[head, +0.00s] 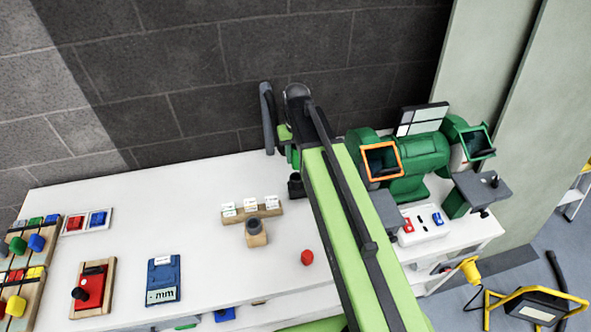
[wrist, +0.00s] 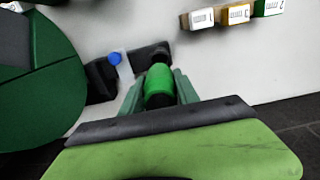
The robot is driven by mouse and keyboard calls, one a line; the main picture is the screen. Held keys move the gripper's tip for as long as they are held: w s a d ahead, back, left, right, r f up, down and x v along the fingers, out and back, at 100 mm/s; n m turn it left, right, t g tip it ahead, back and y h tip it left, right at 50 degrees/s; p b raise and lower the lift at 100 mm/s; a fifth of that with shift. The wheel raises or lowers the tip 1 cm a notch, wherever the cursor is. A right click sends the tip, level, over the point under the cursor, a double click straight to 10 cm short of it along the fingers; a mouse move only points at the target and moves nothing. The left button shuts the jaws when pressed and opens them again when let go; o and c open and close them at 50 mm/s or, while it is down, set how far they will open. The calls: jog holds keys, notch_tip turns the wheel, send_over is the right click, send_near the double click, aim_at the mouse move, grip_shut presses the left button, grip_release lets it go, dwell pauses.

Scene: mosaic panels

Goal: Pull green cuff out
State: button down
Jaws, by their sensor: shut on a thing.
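The green cuff (wrist: 158,80) is a short bright green cylinder with a dark lower part, in the middle of the wrist view. My gripper (wrist: 159,92) is shut on it, with one grey-green finger on each side. A black fitting (wrist: 151,56) lies just beyond the cuff; I cannot tell whether the two are still joined. In the head view my arm hides the cuff and most of my gripper.
A green bench grinder (head: 408,160) stands right of my arm; its dark green side (wrist: 35,85) fills the wrist view's left. A blue button (wrist: 115,58) sits near the cuff. Labelled blocks (head: 252,210) and a red knob (head: 306,257) are left. The back-left tabletop is clear.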

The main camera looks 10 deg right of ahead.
jog(key=shift+r+p, duration=1.75)
jog(key=shift+r, duration=0.25)
